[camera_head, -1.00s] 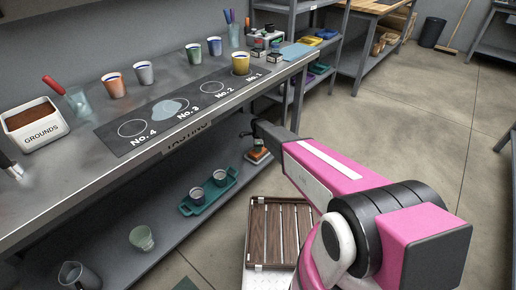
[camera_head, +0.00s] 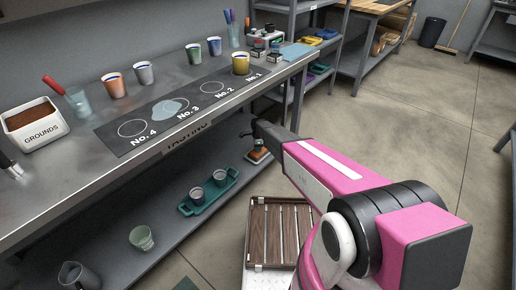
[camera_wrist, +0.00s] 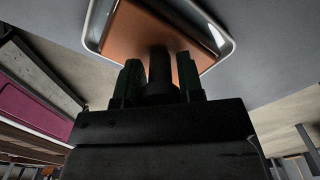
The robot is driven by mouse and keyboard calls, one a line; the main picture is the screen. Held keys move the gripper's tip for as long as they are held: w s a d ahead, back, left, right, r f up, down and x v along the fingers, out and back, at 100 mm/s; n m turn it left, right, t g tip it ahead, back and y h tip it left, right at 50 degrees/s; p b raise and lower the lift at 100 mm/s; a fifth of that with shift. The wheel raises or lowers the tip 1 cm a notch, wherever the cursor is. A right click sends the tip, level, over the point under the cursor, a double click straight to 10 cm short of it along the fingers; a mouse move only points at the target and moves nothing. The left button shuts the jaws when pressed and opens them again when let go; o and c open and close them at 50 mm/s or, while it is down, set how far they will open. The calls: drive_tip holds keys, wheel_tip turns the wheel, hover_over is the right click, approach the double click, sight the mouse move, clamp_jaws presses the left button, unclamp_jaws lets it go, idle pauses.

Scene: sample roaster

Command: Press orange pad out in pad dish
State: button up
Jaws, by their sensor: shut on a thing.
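The orange pad (camera_wrist: 128,32) looks brown-orange in the wrist view. It lies inside the pale rim of the pad dish (camera_wrist: 225,42). A dark round knob stands on the pad, and my gripper (camera_wrist: 158,72) is shut on it, one finger on each side. The gripper body hides the near part of the pad and dish. In the head view the orange pad (camera_head: 257,156) shows small, low beside the bench's far end, below the dark end of my arm. I cannot tell how far the pad is squeezed.
The grey bench (camera_head: 60,182) carries a tasting mat (camera_head: 128,142), several cups and a white grounds bin (camera_head: 34,130). Its lower shelf holds a teal tray (camera_head: 205,200) with two cups and a green glass (camera_head: 141,238). Open floor lies right.

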idle(0.4)
drive_tip(key=shift+r, duration=2.95)
drive_tip(key=shift+s, duration=0.1)
